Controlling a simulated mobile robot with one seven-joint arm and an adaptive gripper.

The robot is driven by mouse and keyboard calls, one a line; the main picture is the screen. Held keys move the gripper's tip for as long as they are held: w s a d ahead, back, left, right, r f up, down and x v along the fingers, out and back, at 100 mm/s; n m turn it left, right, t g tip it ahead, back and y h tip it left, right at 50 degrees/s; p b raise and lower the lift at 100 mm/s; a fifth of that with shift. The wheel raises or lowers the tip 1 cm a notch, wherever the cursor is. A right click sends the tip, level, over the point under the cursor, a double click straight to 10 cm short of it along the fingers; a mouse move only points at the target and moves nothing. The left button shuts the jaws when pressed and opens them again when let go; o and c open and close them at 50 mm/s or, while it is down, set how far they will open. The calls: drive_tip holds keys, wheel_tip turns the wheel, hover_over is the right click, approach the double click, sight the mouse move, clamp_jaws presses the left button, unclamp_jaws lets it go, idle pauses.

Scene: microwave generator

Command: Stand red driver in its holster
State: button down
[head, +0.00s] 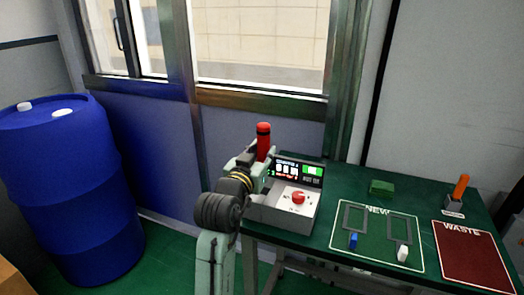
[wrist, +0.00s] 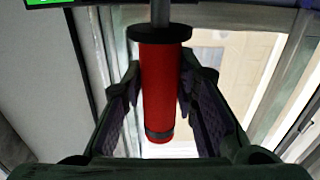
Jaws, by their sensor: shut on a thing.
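The red driver (head: 264,143) is in my gripper (head: 252,158), held up behind and left of the control box, in front of the window. In the wrist view its red handle (wrist: 161,95) lies between the two fingers of my gripper (wrist: 160,80), with a black collar and a grey shaft at the top of the picture. An orange-handled tool (head: 461,187) stands upright in a small labelled holder (head: 453,208) at the right of the table. I cannot make out an empty holster for the red driver.
The control box (head: 282,209) with a lit panel and red knob stands at the table's left end. A green block (head: 381,187), the NEW mat (head: 345,243) with grey frames and small blue and white pieces, and the red WASTE mat (head: 474,262) are to the right. A blue barrel (head: 65,180) stands left.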

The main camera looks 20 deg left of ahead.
drive_tip(key=shift+f+b, duration=0.45)
drive_tip(key=shift+f, duration=0.4)
drive_tip(key=shift+s+f+b, duration=0.1)
drive_tip(key=shift+f+b, duration=0.25)
drive_tip(key=shift+f+b, duration=2)
drive_tip(key=shift+f, duration=0.4)
drive_tip(key=shift+f, duration=0.25)
drive_tip(key=shift+f+b, duration=0.3)
drive_tip(key=shift+b, duration=0.2)
drive_tip(key=shift+f, duration=0.15)
drive_tip(key=c, duration=1.2)
unclamp_jaws()
drive_tip(key=shift+f, duration=0.1)
